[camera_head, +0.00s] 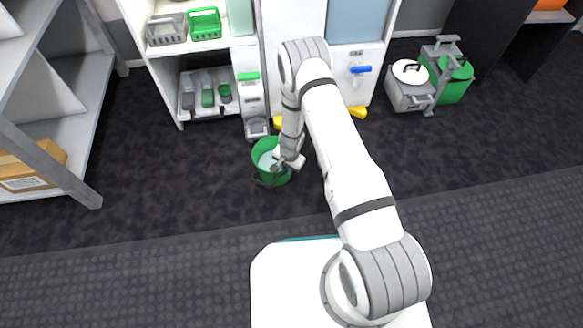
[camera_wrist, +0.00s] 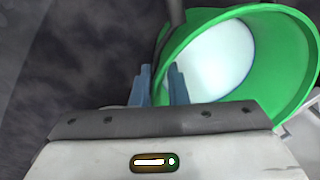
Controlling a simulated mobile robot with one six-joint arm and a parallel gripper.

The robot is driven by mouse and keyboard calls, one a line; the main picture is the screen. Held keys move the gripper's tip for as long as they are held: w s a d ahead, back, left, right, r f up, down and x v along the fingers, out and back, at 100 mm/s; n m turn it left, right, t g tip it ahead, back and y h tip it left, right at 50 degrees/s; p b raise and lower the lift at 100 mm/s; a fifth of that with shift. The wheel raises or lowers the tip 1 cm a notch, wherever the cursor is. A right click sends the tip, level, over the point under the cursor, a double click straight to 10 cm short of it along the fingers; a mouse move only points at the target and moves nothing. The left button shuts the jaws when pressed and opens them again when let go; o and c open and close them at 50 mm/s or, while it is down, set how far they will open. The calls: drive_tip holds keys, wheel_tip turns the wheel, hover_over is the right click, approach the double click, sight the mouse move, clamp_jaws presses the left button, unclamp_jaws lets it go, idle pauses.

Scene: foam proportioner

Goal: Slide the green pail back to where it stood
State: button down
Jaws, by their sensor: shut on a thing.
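The green pail (camera_head: 258,160) stands on the dark floor in the head view, just in front of the white cabinet. It has pale, whitish contents inside. In the wrist view the pail (camera_wrist: 293,62) fills the upper right. My gripper (camera_wrist: 158,86) is shut on the pail's near left wall at the rim, one blue-grey finger outside and the other inside. A dark bar, perhaps the pail's handle, rises beside the rim. In the head view my gripper (camera_head: 281,163) is at the pail's right side, partly hidden by my wrist.
A white dispenser cabinet (camera_head: 358,88) with a blue tap (camera_head: 360,69) stands behind my arm. A shelf with baskets (camera_head: 205,23) is to its left. Floor left of the pail is clear.

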drive_tip(key=shift+s+f, duration=0.1)
drive_tip(key=shift+s, duration=0.25)
drive_tip(key=c, duration=1.8)
unclamp_jaws()
drive_tip(key=o, duration=0.5)
drive_tip(key=shift+w, duration=0.1)
drive_tip(key=shift+c, duration=0.2)
wheel_tip(320, 180, up, 8)
drive_tip(key=p, duration=0.3)
drive_tip(key=shift+d+p, duration=0.3)
drive_tip(key=shift+p, duration=0.1)
drive_tip(key=shift+f, duration=0.1)
